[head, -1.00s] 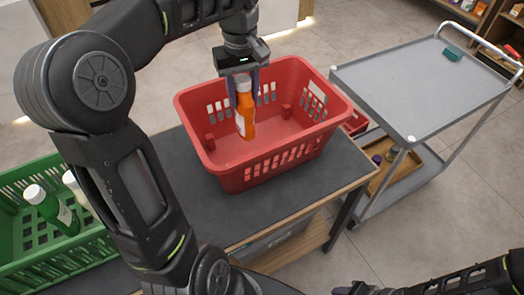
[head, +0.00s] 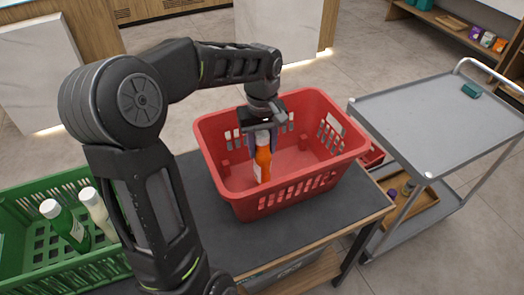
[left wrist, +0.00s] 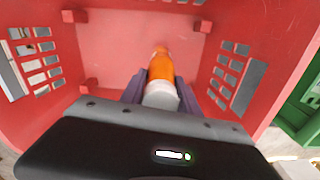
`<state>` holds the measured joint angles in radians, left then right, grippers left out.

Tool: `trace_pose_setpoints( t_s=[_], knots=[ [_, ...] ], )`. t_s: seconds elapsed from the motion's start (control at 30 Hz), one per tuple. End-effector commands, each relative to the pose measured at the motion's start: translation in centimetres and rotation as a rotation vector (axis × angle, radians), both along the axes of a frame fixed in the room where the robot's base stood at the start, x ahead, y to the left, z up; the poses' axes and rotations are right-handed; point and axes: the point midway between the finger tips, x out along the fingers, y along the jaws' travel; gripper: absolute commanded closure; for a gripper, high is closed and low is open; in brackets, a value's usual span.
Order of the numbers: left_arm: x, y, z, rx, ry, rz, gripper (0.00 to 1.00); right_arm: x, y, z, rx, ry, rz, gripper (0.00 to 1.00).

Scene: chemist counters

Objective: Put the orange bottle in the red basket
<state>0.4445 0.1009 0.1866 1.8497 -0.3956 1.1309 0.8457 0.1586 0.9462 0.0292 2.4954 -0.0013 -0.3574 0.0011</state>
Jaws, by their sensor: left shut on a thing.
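The orange bottle (head: 263,163) has a white cap and hangs upright inside the red basket (head: 290,196) in the head view. My left gripper (head: 262,140) is shut on the bottle near its cap, with its fingers down between the basket walls. In the left wrist view the orange bottle (left wrist: 161,72) sits between the two purple-grey fingers, above the floor of the red basket (left wrist: 120,42). I cannot tell whether the bottle's base touches the basket floor. My right gripper is not in view.
The red basket stands on a dark table (head: 232,238). A green basket (head: 25,190) at the left holds a green bottle (head: 66,226) and a pale bottle (head: 98,212).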

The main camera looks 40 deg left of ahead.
Motion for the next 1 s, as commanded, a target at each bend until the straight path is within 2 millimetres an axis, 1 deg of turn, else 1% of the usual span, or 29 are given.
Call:
trace_pose_setpoints(
  t_s=[0.03, 0.13, 0.4, 0.53, 0.57, 0.83, 1.0],
  knots=[
    [0.0, 0.0, -0.8, 0.0, 0.003, 0.001, 1.0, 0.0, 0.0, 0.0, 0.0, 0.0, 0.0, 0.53],
    [0.0, 0.0, -1.8, 0.0, 0.001, 0.0, 1.0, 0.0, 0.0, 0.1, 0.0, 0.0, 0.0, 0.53],
    [0.0, 0.0, -2.0, 0.0, -0.001, 0.0, 1.0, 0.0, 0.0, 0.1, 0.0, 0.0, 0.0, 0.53],
    [0.0, 0.0, -2.4, 0.0, -0.001, 0.0, 1.0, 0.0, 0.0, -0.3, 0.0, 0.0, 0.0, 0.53],
    [0.0, 0.0, -2.5, 0.001, -0.001, 0.0, 0.61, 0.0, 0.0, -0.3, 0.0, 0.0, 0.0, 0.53],
    [0.0, 0.0, -2.3, 0.0, 0.0, 0.0, 0.4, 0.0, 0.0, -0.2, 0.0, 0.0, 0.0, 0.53],
    [0.0, 0.0, -2.3, 0.0, 0.0, 0.0, 0.4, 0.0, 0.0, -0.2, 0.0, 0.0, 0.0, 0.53]
  ],
)
